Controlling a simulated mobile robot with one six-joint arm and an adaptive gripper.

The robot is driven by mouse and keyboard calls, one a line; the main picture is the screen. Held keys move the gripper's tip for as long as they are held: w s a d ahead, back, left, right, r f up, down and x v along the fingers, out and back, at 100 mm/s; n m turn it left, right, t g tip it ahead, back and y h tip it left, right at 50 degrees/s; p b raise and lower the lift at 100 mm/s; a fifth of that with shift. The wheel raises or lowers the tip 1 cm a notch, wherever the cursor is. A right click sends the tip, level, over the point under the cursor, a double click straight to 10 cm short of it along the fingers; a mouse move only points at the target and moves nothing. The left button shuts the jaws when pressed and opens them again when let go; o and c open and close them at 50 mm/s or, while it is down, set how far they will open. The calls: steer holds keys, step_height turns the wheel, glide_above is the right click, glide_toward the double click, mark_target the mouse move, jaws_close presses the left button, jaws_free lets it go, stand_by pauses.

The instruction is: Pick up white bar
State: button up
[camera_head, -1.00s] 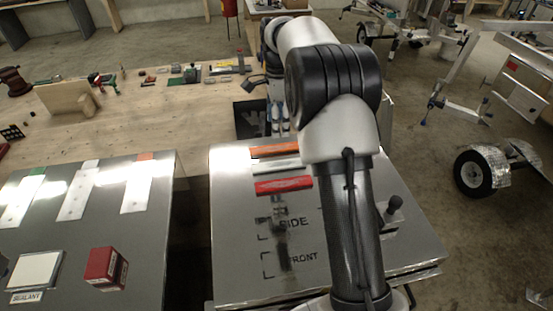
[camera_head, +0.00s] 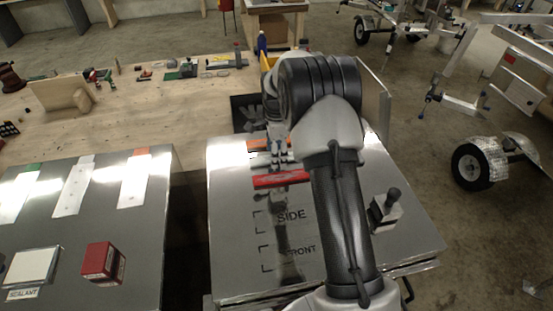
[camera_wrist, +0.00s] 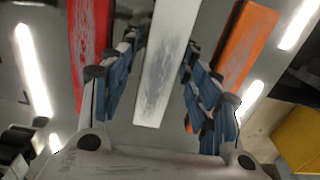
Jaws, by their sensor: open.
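The white bar (camera_wrist: 168,65) lies on the grey metal top between a red bar and an orange bar. In the wrist view it runs between the two blue-padded fingers of my gripper (camera_wrist: 160,85), with a gap visible on each side. In the head view my gripper (camera_head: 279,155) is low over the bars, and the white bar (camera_head: 262,161) is partly hidden behind it. My gripper is open, with nothing held.
The red bar (camera_head: 282,179) and the orange bar (camera_head: 262,145) lie close on either side, near the outer faces of my fingers. A dark-knobbed block (camera_head: 385,210) stands to the right on the metal top (camera_head: 350,250). A wooden workbench (camera_head: 150,125) with tools is behind.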

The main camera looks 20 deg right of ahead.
steer(key=shift+f, duration=0.35)
steer(key=shift+c, duration=0.3)
steer(key=c, duration=1.1)
